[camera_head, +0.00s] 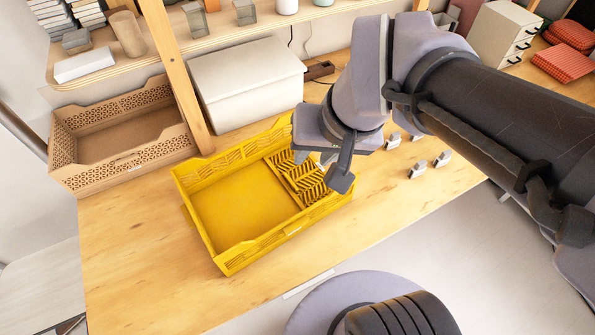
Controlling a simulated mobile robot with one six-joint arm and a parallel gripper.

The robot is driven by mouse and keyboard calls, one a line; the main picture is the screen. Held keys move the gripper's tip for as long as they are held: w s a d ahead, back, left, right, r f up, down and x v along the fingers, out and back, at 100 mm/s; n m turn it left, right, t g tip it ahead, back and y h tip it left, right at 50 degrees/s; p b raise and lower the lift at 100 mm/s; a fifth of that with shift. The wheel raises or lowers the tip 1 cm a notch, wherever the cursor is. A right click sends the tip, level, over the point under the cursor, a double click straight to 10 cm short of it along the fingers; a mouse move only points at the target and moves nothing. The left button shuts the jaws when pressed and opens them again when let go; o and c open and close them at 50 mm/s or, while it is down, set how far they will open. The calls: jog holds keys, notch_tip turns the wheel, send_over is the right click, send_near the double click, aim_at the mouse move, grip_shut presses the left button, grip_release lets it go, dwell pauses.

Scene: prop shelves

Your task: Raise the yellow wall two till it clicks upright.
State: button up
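A yellow folding crate (222,262) stands on the wooden table, with three of its walls upright. Its right-hand end wall (304,186) appears folded inward, lying low over the crate's floor as a slatted panel. I take this to be wall two, though no label is readable. My gripper (318,160) is above the back right part of the crate, close over the folded panel. My wrist hides the crate's back right corner and part of the panel. The fingertips are mostly hidden, so I cannot tell their opening or whether they touch the panel.
A beige crate (62,170) stands left of the yellow crate, beyond a wooden post (172,70). A lidded white box (245,85) stands behind. Several small grey pieces (418,169) lie on the table to the right. The table's front is clear.

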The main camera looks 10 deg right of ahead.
jog(key=w+f+n+g, duration=0.35)
jog(key=w+f, duration=0.25)
jog(key=w, duration=0.5)
jog(key=n+h, duration=0.2)
jog(key=n, duration=0.1)
send_over(291, 181)
notch_tip(291, 181, down, 9)
jog(key=shift+g, duration=0.45)
notch_tip(291, 181, down, 17)
jog(key=b, duration=0.6)
jog(key=shift+r, duration=0.1)
grip_shut()
